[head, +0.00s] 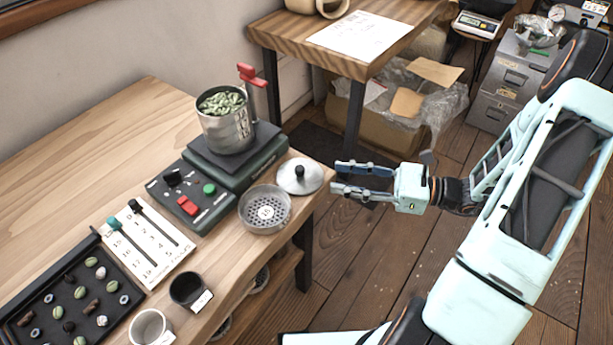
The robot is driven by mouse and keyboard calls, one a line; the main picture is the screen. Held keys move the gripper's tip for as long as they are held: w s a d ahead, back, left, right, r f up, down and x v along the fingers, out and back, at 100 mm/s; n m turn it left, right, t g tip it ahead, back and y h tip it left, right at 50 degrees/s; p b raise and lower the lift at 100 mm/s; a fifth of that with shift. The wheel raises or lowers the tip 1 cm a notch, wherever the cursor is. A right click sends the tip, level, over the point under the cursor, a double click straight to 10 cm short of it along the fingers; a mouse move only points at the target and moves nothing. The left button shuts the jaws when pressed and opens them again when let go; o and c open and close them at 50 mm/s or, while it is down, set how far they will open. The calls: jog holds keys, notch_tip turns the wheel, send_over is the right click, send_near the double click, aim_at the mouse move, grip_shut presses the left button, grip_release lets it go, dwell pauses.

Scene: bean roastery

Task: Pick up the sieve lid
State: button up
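The sieve lid (313,181) is a round, shiny metal disc with a black knob (299,171) on top. It lies flat at the right edge of the wooden table, just behind and right of the round perforated metal sieve (265,209). My gripper (336,179) is in the head view, just right of the lid, with its fingers pointing left toward it. The two fingers are apart with a gap between them, and nothing shows in it. Whether the fingertips overlap the lid's edge in depth I cannot tell.
A metal pot of green beans (231,131) stands on a dark green scale unit (263,163) left of the lid. A control box (205,215), slider panel (172,255), sample tray (30,331) and two cups stand nearer. Another table (283,27) is behind.

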aim_at(300, 168)
jog(key=x, duration=0.8)
jog(key=b+x, duration=0.1)
jog(key=x, duration=0.1)
jog(key=shift+w+a+r, duration=0.15)
jog(key=shift+w+a, duration=0.15)
jog(key=shift+w, duration=0.05)
grip_shut()
